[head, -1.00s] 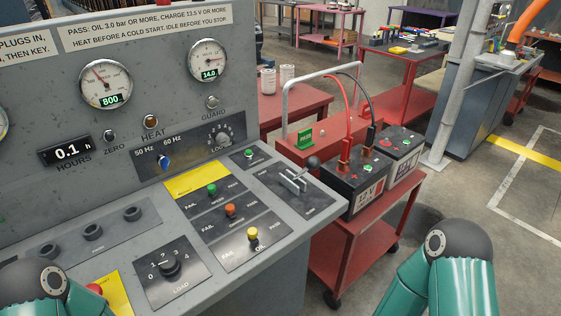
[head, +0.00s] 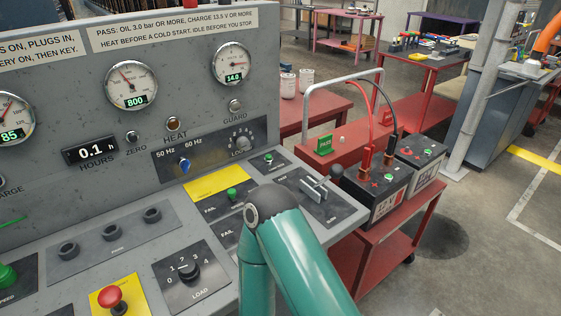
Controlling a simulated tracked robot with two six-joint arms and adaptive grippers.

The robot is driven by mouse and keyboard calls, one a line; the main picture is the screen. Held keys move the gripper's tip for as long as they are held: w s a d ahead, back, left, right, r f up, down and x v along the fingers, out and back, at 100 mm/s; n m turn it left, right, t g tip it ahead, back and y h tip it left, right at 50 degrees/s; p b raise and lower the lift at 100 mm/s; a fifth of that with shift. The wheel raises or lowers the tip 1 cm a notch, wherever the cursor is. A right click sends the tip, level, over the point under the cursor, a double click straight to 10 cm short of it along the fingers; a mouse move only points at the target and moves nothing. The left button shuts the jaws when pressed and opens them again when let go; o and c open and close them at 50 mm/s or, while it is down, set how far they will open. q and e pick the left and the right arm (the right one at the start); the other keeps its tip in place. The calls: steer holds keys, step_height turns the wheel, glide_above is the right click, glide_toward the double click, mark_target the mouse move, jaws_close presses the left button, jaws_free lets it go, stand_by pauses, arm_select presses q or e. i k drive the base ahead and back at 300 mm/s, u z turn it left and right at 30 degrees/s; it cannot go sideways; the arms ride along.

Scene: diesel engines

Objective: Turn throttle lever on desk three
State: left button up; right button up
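The throttle lever (head: 315,189), as I take it, is a metal handle with a black ball knob (head: 336,172) on a dark plate at the right end of the grey control desk (head: 205,208). The knob leans toward the right and back. A teal arm of mine with a dark joint stands in front of the desk, just left of and below the lever, and hides part of the indicator plates. Neither gripper is in view, so I cannot see whether they are open. Nothing is seen touching the lever.
Two black batteries (head: 375,187) with red and black clamps stand on a red cart (head: 390,235) close to the desk's right side. A red mushroom button (head: 111,296) and a load knob (head: 188,271) are on the desk. The floor right of the cart is clear.

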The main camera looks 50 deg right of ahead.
mark_target(335, 171)
steer(key=u, duration=0.8)
steer(key=k, duration=0.45)
steer(key=z, duration=0.95)
steer(key=k, duration=0.55)
steer(key=z, duration=0.4)
steer(key=i, duration=0.5)
steer(key=z, duration=0.1)
